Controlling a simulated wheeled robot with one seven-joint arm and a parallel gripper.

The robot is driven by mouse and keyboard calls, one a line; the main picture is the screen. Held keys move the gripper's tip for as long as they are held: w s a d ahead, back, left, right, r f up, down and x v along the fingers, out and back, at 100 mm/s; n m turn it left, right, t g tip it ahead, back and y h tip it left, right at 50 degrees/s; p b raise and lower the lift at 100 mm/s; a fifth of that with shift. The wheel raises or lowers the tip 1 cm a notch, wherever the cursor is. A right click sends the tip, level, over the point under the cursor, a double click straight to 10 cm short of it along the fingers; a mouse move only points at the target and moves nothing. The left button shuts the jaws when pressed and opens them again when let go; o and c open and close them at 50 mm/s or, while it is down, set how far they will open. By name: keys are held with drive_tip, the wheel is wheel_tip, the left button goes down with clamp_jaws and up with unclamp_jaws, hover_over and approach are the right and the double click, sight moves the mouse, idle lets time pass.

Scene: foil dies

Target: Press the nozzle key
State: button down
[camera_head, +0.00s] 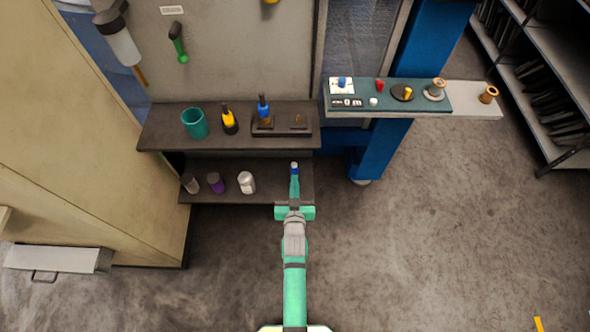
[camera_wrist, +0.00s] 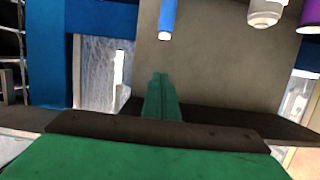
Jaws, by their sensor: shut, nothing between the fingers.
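A dark teal control panel (camera_head: 388,104) lies on the ledge at the upper right in the head view. It bears a blue knob (camera_head: 342,82) on a white plate, a red key (camera_head: 379,86), a black disc with a yellow lever (camera_head: 403,92), a small white button (camera_head: 373,102) and a dark strip of small keys (camera_head: 346,102). I cannot tell which one is the nozzle key. My green gripper (camera_head: 294,182) is shut and empty, in front of the lower shelf and left of and below the panel. Its closed fingers show in the wrist view (camera_wrist: 162,95).
The upper shelf (camera_head: 160,134) holds a teal cup (camera_head: 194,123) and yellow and blue bottles. Floor to the right is open.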

drive_tip(key=shift+w+a, duration=0.1)
drive_tip(key=shift+w, duration=0.05)
hover_over(294, 167)
drive_tip(key=s, duration=0.1)
wheel_tip(294, 167, down, 2)
drive_tip(key=f, duration=0.2)
drive_tip(key=shift+s+f, duration=0.2)
drive_tip(key=shift+f, duration=1)
